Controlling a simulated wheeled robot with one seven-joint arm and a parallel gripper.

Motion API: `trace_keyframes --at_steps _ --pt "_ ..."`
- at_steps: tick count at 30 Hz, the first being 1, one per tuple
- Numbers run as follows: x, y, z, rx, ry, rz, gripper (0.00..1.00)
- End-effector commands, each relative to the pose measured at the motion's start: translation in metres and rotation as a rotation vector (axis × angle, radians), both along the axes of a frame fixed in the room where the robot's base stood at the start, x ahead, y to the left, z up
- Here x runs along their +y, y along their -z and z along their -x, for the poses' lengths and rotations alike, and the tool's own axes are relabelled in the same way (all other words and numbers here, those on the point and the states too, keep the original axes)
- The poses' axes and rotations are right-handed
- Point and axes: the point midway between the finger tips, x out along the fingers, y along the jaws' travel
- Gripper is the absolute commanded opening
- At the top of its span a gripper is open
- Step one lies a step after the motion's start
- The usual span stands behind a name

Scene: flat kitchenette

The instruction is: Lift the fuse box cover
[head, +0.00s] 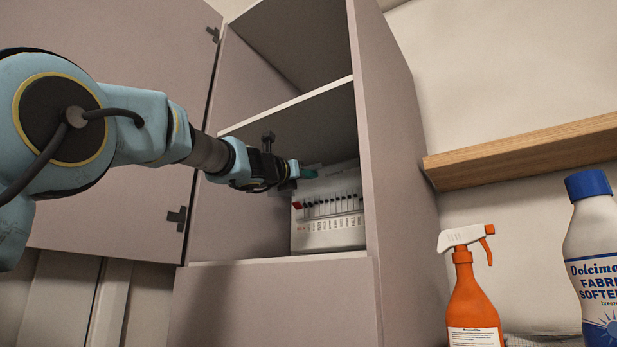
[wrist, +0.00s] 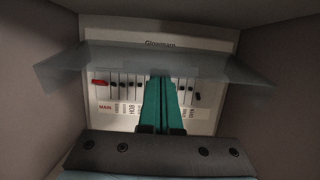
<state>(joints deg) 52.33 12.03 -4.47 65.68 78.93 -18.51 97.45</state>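The white fuse box (head: 328,232) stands on the lower shelf inside the open cabinet. In the wrist view, its panel (wrist: 205,127) shows a row of black switches and a red one at the left marked MAIN. The translucent grey cover (wrist: 100,62) is raised and juts out above the switches. My gripper (head: 307,173) is at the upper front of the box. In the wrist view, its green fingers (wrist: 161,80) lie side by side with nothing seen between them. Their tips are at the cover's edge; I cannot tell whether they touch it.
The cabinet's side wall (head: 385,170) stands close on the right, with a shelf board (head: 295,108) above. The open door (head: 110,130) is at the left, behind my arm. An orange spray bottle (head: 472,305), a softener bottle (head: 597,240) and a wooden wall shelf (head: 525,152) are to the right.

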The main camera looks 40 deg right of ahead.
Motion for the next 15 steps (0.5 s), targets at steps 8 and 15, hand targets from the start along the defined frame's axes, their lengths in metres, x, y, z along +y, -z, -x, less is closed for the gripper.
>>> trace_keyframes --at_steps 8,15 --pt "-0.001 -0.008 0.0 -0.003 0.0 0.011 0.0" --pt "-0.003 -0.02 -0.001 -0.008 0.0 0.028 0.0"
